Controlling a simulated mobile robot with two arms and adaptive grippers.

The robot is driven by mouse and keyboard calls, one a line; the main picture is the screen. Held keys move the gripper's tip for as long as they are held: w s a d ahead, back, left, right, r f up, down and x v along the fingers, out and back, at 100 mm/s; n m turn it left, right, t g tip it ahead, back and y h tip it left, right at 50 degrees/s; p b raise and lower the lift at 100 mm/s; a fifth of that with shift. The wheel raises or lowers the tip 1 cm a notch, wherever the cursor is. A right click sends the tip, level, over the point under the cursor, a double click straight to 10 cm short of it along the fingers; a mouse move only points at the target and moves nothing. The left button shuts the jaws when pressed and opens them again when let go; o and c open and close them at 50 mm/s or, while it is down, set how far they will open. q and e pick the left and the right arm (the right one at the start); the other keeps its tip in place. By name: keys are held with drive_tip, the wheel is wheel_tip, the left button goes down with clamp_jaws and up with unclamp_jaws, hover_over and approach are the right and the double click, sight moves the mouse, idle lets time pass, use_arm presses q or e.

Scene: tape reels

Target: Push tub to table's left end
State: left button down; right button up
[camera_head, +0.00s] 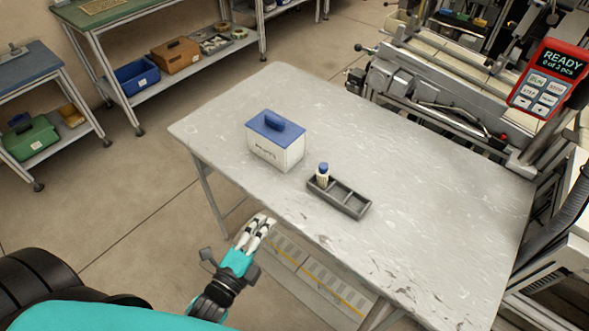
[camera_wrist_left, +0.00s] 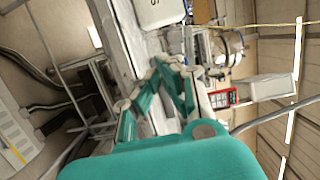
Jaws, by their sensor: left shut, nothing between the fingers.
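The tub (camera_head: 275,150), white with a blue lid and a handle on top, stands upright on the grey table (camera_head: 430,185), left of the table's middle. Its white side (camera_wrist_left: 158,12) also shows at the top of the left wrist view. My left gripper (camera_head: 265,222) is shut and empty. It is off the table's front edge, in front of the tub and apart from it. In the left wrist view the left gripper's fingers (camera_wrist_left: 170,70) come together. My right gripper is not in view.
A dark grey divided tray (camera_head: 350,205) holding a small blue-capped bottle (camera_head: 322,174) sits right of the tub, near the front edge. A red handheld device reading READY (camera_head: 548,78) stands at the right. The tabletop left of the tub is clear.

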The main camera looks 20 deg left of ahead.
use_arm(q)
drive_tip(key=w, duration=0.2)
drive_tip(key=w+p, duration=0.1)
drive_tip(key=w, duration=0.1)
drive_tip(key=w+r, duration=0.1)
drive_tip(key=w, duration=0.1)
drive_tip(key=shift+w+d, duration=0.2)
drive_tip(key=w, duration=0.4)
drive_tip(key=w+d+p, duration=0.1)
drive_tip(key=w, duration=0.8)
drive_tip(key=shift+w+d+f+p, duration=0.25)
drive_tip(key=shift+w+d+p, duration=0.05)
drive_tip(key=shift+d+p, duration=0.1)
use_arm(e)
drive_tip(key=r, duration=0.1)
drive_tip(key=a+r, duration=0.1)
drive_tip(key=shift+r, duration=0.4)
